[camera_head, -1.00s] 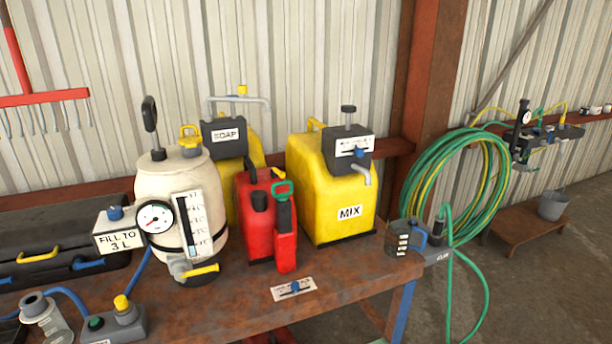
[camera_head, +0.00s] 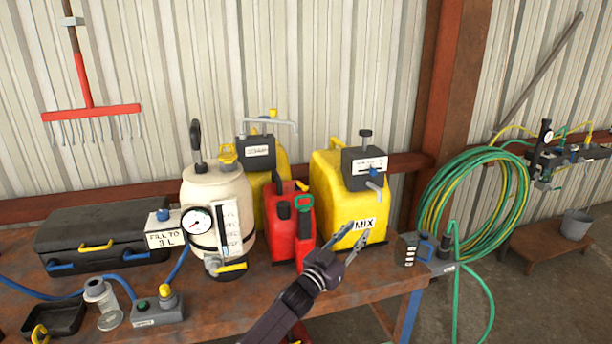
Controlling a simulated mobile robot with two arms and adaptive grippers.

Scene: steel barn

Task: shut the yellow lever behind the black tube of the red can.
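The red can (camera_head: 281,238) stands on the bench between the cream tank and the yellow MIX can. My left gripper (camera_head: 348,243) is open and empty, fingers pointing up and right. It appears in front of the MIX can's (camera_head: 331,190) lower part, just right of the red can. My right gripper is out of view.
The cream tank (camera_head: 205,193) with gauge and yellow-handled tap (camera_head: 232,267) stands left of the red can. A yellow soap can (camera_head: 281,160) is behind. A black case (camera_head: 100,228) and a button box (camera_head: 157,310) are further left. A green hose coil (camera_head: 430,208) hangs at right.

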